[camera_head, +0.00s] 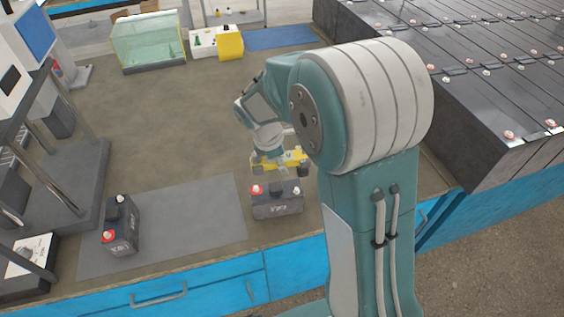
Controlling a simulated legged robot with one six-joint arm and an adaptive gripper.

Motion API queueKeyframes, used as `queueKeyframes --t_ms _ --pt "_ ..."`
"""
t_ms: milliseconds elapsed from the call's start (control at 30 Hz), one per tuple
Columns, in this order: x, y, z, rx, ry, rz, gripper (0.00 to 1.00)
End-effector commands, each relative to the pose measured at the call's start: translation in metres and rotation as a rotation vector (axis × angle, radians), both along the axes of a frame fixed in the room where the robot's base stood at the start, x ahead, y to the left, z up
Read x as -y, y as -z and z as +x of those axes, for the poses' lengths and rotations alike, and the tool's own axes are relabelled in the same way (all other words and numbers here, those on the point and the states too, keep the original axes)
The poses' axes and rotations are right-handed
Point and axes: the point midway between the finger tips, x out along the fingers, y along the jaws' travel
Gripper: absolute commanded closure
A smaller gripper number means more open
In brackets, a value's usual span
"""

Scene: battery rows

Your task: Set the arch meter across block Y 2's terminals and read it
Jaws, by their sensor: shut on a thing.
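The arch meter (295,157) is a yellow bar with dark ends, in the middle of the head view. My gripper (275,165) points down and is shut on it; the fingers are small and partly hidden by the meter. A dark block (277,209) stands upright just below the meter in the picture, with a red terminal at its left, a dark cap in the middle and a pale terminal at its right. Its label seems to end in 2 but is not clear. The meter's ends show above the terminals in the picture; I cannot tell whether they touch.
A second dark block (122,240) with a red terminal stands on the grey mat (190,215) at the left. A glass tank (148,42) and a yellow box (229,44) stand at the back. Battery rows (470,115) fill the right. The bench middle is clear.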

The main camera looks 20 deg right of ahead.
Motion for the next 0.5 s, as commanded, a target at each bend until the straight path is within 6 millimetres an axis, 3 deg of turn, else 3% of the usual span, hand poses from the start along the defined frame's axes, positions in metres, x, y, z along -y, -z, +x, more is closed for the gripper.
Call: queueKeyframes --t_ms 500 --pt "0.001 0.039 0.000 -0.002 -0.003 0.002 1.00"
